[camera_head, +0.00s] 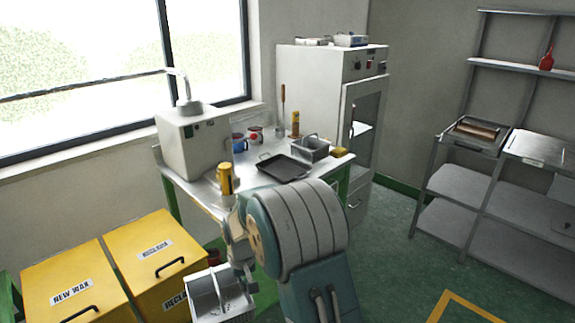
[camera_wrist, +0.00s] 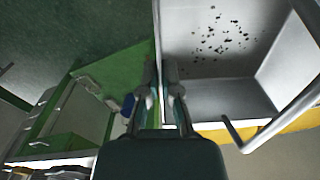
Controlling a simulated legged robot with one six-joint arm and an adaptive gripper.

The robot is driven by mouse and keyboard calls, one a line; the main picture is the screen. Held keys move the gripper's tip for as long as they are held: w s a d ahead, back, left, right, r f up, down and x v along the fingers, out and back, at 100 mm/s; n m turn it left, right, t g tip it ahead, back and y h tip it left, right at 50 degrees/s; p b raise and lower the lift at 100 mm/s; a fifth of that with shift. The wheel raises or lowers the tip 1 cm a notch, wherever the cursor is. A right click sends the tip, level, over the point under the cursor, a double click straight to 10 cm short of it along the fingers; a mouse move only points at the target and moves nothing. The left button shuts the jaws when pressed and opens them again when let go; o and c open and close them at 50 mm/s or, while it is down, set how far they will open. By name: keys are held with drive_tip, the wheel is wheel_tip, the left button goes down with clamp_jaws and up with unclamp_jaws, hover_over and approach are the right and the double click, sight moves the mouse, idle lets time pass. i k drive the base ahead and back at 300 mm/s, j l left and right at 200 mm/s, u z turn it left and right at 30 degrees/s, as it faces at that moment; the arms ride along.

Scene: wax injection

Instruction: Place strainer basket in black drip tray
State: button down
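The strainer basket (camera_head: 207,301) is a bright metal box with a wire handle and dark specks on its floor. It hangs in the air in front of the table, low in the head view. In the wrist view the basket (camera_wrist: 215,95) fills the upper right. My gripper (camera_wrist: 161,68) is shut on one of its thin walls, with one finger on each side. In the head view my gripper (camera_head: 246,277) is at the basket's right side, partly hidden by my arm. The black drip tray (camera_head: 284,167) lies flat on the metal table, beyond my arm, and looks empty.
The metal table (camera_head: 243,181) also holds a white machine (camera_head: 190,143), mugs (camera_head: 238,142), a metal container (camera_head: 311,149) and a yellow sponge (camera_head: 341,153). A yellow bottle (camera_head: 225,179) stands near its front edge. Yellow bins (camera_head: 155,258) stand left of the basket.

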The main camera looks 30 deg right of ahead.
sight(284, 171)
drive_tip(key=i+l, duration=0.15)
drive_tip(key=l, duration=0.25)
drive_tip(key=i+l, duration=0.1)
drive_tip(key=l, duration=0.3)
drive_tip(key=i+l, duration=0.15)
drive_tip(key=l, duration=0.3)
drive_tip(key=i+l, duration=0.15)
drive_tip(key=l, duration=0.25)
